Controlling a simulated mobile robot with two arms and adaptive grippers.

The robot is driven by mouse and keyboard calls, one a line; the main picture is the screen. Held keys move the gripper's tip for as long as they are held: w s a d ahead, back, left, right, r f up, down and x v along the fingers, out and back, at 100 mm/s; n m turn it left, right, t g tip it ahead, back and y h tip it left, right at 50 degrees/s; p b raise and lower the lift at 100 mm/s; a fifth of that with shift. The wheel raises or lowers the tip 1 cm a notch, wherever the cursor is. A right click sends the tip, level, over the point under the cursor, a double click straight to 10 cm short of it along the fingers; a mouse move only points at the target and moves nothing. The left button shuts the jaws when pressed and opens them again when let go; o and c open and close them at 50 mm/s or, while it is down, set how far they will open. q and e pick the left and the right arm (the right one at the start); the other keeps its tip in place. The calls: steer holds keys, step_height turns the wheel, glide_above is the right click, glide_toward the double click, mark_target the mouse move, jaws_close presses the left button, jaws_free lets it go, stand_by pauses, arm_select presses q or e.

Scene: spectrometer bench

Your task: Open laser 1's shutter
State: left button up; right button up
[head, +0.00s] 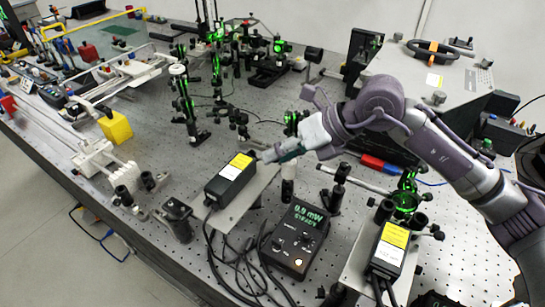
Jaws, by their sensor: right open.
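Two black laser boxes with yellow labels stand on the bench; I cannot read which one is laser 1. The left laser box (231,181) sits on a grey plate at the middle. The right laser box (389,246) sits on another plate at the lower right, with green glow on the mounts behind it. My right gripper (270,154) reaches in from the right, its fingertips at the far right end of the left laser box. Whether they touch it I cannot tell, and the shutter there is hidden or too small to make out. My left gripper is not in view.
A black meter (296,240) with a green readout stands between the laser boxes. Loose black cables (240,262) run along the near edge. Several optic posts with green glow stand behind. A yellow block (115,126) and a white rail are at the left.

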steer(key=v, duration=0.9)
steer(key=shift+d, duration=0.15)
